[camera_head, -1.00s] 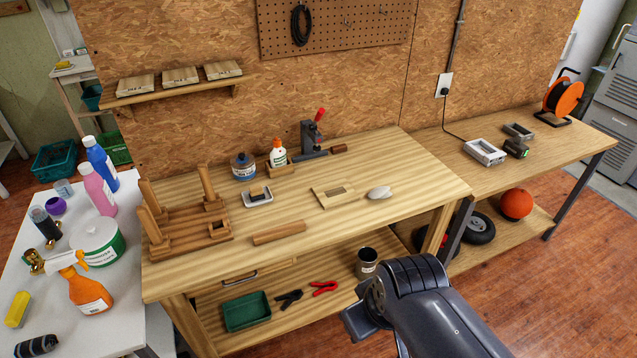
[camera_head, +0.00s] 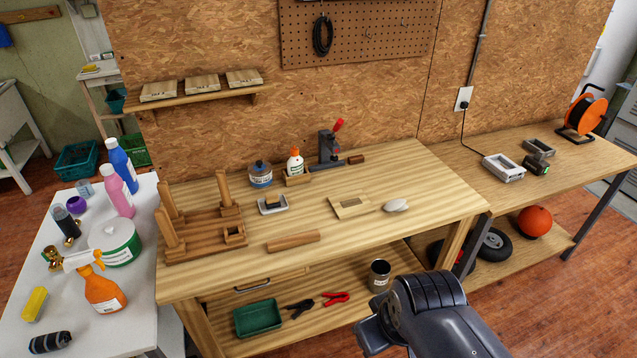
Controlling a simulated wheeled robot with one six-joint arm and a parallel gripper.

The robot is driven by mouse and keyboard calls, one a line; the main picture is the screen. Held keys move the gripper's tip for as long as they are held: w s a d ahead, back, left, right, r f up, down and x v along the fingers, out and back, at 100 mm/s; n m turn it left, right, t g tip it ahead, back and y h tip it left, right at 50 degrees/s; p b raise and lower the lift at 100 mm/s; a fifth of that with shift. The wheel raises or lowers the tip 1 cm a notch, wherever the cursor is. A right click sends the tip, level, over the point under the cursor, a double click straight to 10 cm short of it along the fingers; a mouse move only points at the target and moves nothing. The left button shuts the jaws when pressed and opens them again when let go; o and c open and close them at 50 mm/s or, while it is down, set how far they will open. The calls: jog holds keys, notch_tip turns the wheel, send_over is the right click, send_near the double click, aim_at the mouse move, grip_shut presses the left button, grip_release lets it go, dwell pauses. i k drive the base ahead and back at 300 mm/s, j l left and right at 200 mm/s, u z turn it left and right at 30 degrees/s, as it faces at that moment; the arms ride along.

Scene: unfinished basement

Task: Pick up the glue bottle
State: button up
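The glue bottle (camera_head: 295,162) is white with an orange cap and a label. It stands upright in a small wooden holder (camera_head: 297,179) at the back of the wooden workbench (camera_head: 440,190), between a blue jar and a dark clamp. The holder hides its base. My arm shows at the lower right, in front of the bench and well apart from the bottle. The gripper's fingers cannot be made out, and nothing is seen held.
A wooden rack (camera_head: 200,240) fills the bench's left end. A sponge dish (camera_head: 272,205), a wood block (camera_head: 293,241) and a computer mouse-like object (camera_head: 396,205) lie nearer.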

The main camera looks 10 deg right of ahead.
aim_at(295, 165)
jog(key=i+j+z, duration=0.2)
jog(key=i+j, duration=0.75)
